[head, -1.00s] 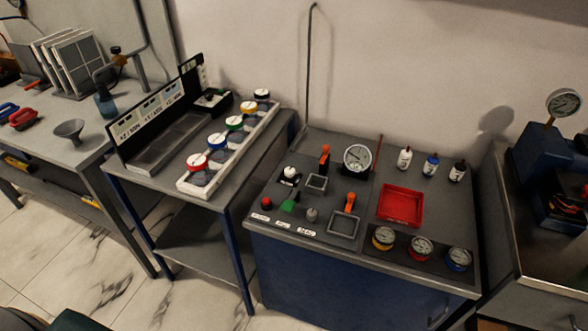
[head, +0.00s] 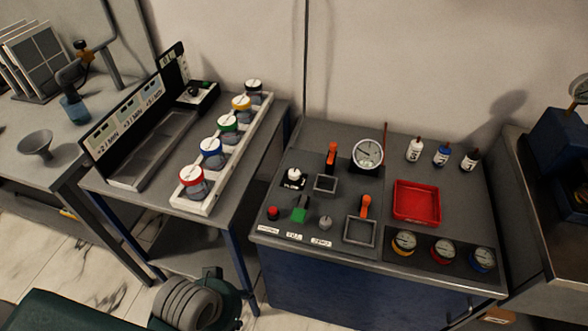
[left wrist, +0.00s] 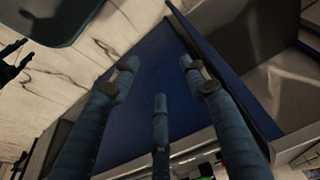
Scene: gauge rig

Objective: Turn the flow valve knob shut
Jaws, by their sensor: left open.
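The white knob (head: 293,175), with a small label that seems to read FLOW, stands on the left part of the grey panel top (head: 330,258) of the blue cabinet. Nothing touches it. A grey ribbed part of my left arm shows low in the head view, left of the cabinet and well below the knob; its fingers cannot be made out there. In the left wrist view my left gripper (left wrist: 159,78) has its blue fingers spread and empty, with the blue cabinet side (left wrist: 150,55) beyond them. The knob cannot be made out there. My right gripper is not in view.
Close around the knob are a red button (head: 273,213), a green switch (head: 300,212), a grey knob (head: 325,222) and an orange-handled lever (head: 331,155). A round gauge (head: 368,153) and a red tray (head: 416,202) lie further right. A bench with coloured dials (head: 193,178) stands left.

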